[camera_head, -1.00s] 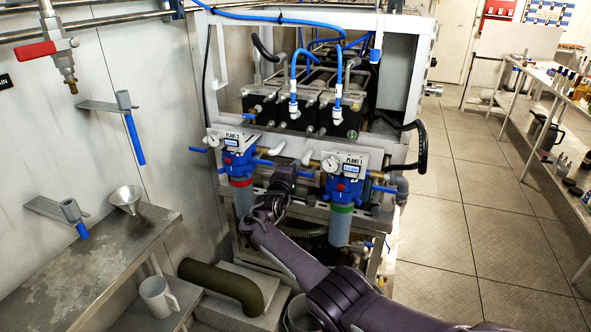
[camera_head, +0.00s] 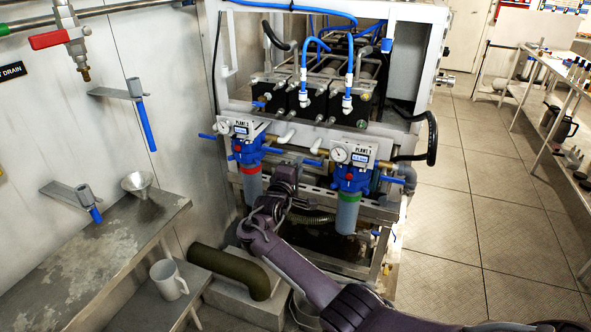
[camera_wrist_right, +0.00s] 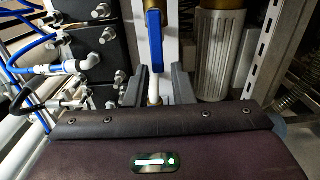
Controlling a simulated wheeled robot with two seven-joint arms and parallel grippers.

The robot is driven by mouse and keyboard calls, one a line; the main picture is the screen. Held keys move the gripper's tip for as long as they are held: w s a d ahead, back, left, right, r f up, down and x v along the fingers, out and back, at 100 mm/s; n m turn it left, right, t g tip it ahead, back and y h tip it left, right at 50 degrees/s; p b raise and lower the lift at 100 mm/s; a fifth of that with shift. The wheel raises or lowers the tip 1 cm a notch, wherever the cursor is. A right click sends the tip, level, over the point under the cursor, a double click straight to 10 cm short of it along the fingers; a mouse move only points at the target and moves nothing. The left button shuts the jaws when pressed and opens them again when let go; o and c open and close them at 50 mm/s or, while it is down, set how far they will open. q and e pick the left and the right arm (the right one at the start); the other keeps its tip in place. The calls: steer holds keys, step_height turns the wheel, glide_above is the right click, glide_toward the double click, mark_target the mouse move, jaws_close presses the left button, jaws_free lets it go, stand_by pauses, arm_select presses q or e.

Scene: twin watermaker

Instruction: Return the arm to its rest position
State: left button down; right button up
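My right arm (camera_head: 290,262) comes in from the bottom right in the head view and reaches up between the two filter units. My right gripper (camera_head: 288,172) is in front of the rack, between the Plant 2 filter (camera_head: 246,150) and the Plant 1 filter (camera_head: 352,175). In the right wrist view, its two dark fingers (camera_wrist_right: 157,88) stand apart. In the head view the fingertips are too small to tell. My left gripper is not in view.
A metal bench (camera_head: 75,268) with a funnel (camera_head: 138,183) stands at the left, and a jug (camera_head: 168,280) sits lower down. A thick green pipe (camera_head: 230,268) lies below the rack. A shelf table (camera_head: 560,95) is at the right. The floor (camera_head: 470,220) between is clear.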

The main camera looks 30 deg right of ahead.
steer(key=shift+v, duration=1.15)
steer(key=shift+f, duration=0.1)
